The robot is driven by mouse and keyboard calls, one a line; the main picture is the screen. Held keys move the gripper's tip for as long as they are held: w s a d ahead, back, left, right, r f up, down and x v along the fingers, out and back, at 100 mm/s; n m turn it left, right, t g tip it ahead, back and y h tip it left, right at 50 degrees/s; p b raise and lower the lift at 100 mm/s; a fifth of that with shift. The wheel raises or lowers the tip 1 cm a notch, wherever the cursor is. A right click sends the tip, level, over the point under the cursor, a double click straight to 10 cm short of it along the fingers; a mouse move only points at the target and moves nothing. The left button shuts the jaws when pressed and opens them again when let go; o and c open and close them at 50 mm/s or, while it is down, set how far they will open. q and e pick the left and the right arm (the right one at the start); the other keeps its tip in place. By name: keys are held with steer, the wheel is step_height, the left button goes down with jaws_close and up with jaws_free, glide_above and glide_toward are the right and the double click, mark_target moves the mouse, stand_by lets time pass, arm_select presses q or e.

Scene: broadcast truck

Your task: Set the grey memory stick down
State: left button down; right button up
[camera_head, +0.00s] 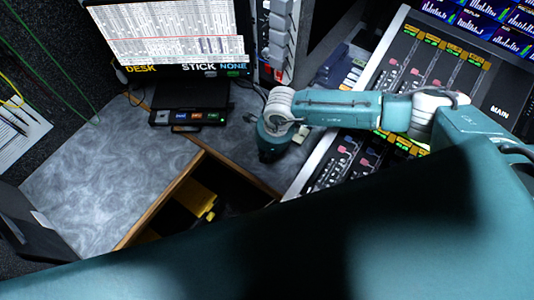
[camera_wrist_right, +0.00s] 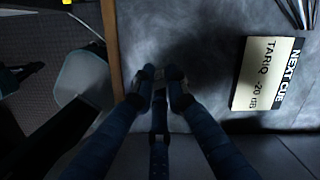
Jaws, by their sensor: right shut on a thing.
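My right gripper (camera_head: 268,152) is over the grey marbled desk, left of the sloped mixing console; in the head view its fingers are mostly hidden under the wrist. In the right wrist view the fingertips of this gripper (camera_wrist_right: 160,76) are close together over the desk top (camera_wrist_right: 205,45), beside its wooden edge. They are shut on a small grey piece, the memory stick (camera_wrist_right: 159,74), mostly hidden between them. I cannot tell whether it touches the desk. My left gripper is not in view.
A black device with coloured labels (camera_head: 188,117) stands below a screen (camera_head: 175,38) reading "DESK STICK NONE". An open recess (camera_head: 175,215) holds something yellow. A "NEXT CUE" card (camera_wrist_right: 267,73) lies right of my fingers. The left desk part (camera_head: 90,175) is clear.

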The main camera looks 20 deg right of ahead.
steer(key=shift+f, duration=0.15)
steer(key=o, duration=0.8)
steer(key=shift+r, duration=0.2)
steer(key=r, duration=0.4)
steer(key=d+r+b, duration=0.1)
steer(key=r, duration=0.3)
steer(key=s+r+b, duration=0.1)
steer(key=r, duration=0.3)
steer(key=shift+d, duration=0.15)
steer(key=shift+f, duration=0.1)
